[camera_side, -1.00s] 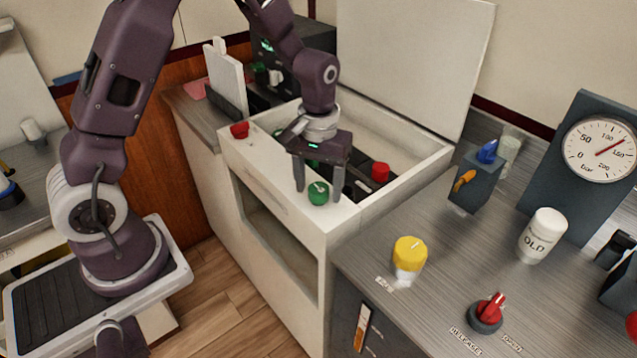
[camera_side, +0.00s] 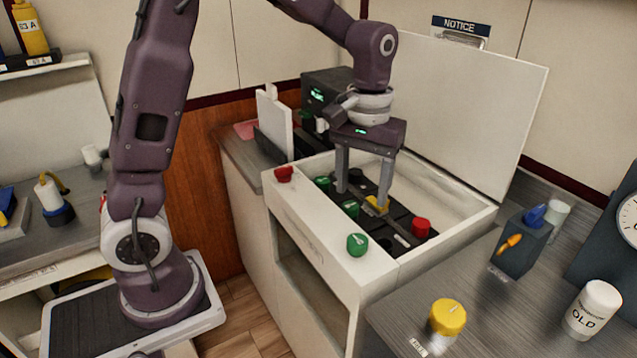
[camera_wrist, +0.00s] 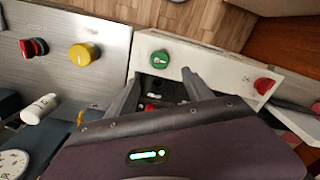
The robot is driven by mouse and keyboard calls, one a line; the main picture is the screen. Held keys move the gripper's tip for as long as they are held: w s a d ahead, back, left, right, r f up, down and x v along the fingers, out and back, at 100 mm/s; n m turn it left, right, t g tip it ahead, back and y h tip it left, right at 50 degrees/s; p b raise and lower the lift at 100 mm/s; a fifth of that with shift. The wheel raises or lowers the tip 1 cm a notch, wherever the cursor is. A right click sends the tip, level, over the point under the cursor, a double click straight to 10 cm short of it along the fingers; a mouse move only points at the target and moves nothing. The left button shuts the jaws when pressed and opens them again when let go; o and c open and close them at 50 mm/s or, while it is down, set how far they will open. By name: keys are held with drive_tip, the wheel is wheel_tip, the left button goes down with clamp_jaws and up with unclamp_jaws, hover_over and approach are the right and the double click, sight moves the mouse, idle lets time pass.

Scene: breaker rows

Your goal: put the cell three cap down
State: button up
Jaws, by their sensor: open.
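My gripper (camera_side: 362,202) is open and empty, pointing down over the open white chest (camera_side: 312,228). Its fingers stand above the dark row inside, close to a yellow piece (camera_side: 374,205) partly hidden by the right finger. A green cap (camera_side: 357,244) sits on the chest's front rim, apart from the fingers; it also shows in the wrist view (camera_wrist: 160,59). Two more green caps (camera_side: 322,183) (camera_side: 350,208) and a red cap (camera_side: 421,227) are on the dark row. A red cap (camera_side: 283,174) sits on the rim's left end. I cannot read which cap belongs to cell three.
The chest's raised lid (camera_side: 470,100) stands behind my gripper. On the right counter are a yellow knob (camera_side: 447,317), a white jar marked OLD (camera_side: 592,308) and a dark switch box (camera_side: 522,245). The front rim is clear between its red and green caps.

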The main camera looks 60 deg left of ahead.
drive_tip(key=s+r+m+t, duration=0.2)
drive_tip(key=s+r, duration=0.2)
drive_tip(key=s, duration=0.6)
drive_tip(key=s+d+r+m+t, duration=0.1)
drive_tip(key=s+r+m+t, duration=0.2)
drive_tip(key=s, duration=0.7)
drive_tip(key=shift+s+d+r+m+t, duration=0.3)
drive_tip(key=shift+s+r, duration=0.1)
